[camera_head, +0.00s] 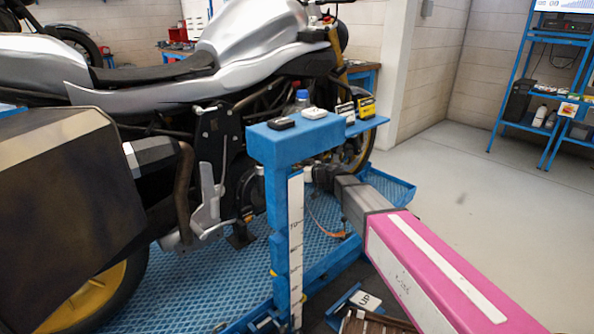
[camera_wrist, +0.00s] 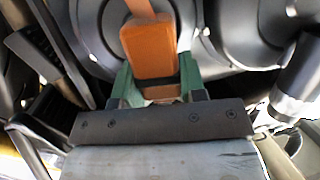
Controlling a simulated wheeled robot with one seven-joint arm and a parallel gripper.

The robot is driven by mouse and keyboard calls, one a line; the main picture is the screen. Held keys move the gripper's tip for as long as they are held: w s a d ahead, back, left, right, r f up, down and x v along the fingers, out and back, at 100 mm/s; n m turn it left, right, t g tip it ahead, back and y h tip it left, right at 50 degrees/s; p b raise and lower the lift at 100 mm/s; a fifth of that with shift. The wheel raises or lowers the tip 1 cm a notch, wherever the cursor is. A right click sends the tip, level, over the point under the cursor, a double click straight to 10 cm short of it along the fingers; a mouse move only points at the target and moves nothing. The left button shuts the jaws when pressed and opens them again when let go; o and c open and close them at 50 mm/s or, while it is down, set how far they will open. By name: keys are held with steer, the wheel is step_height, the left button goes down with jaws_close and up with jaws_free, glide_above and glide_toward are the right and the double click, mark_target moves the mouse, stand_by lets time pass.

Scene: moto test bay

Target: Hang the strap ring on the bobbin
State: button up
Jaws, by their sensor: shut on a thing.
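In the wrist view, the green fingers of my gripper (camera_wrist: 156,90) are closed on the lower end of an orange block (camera_wrist: 150,50). A paler orange strap (camera_wrist: 138,6) runs up from this block and out of the picture. I cannot make out the strap's ring. In the head view, my wrist (camera_head: 320,175) is low beside the motorcycle (camera_head: 225,50), partly hidden behind the blue stand (camera_head: 298,140), so the fingers do not show there. A thin orange piece (camera_head: 325,226) hangs below the wrist. I cannot pick out the bobbin in either view.
A white scale (camera_head: 295,240) runs down the stand's post. A black fob (camera_head: 281,124), small boxes (camera_head: 366,107) and a blue-capped bottle (camera_head: 302,97) are on or by its top. A dark case (camera_head: 70,180) is at left. The floor at right is clear.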

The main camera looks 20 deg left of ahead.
steer(key=shift+f, duration=0.25)
steer(key=o, duration=1.1)
steer(key=shift+d, duration=0.1)
steer(key=v, duration=1)
steer(key=s+d+f+m+g+h, duration=0.1)
steer(key=s+d+f+m+h, duration=0.4)
steer(key=d, duration=1)
steer(key=s+d+f+m+g+h, duration=0.1)
steer(key=s+d+f+m+h, duration=0.4)
steer(key=d, duration=1)
steer(key=s+d+f+m+g+h, duration=0.2)
steer(key=d+f, duration=0.6)
steer(key=d, duration=0.8)
steer(key=shift+s+f+m+h, duration=0.1)
steer(key=shift+s+m+h, duration=0.6)
steer(key=shift+h, duration=0.1)
steer(key=shift+s+f+m+h, duration=0.15)
steer(key=shift+s+m+h, duration=0.55)
steer(key=shift+h, duration=0.1)
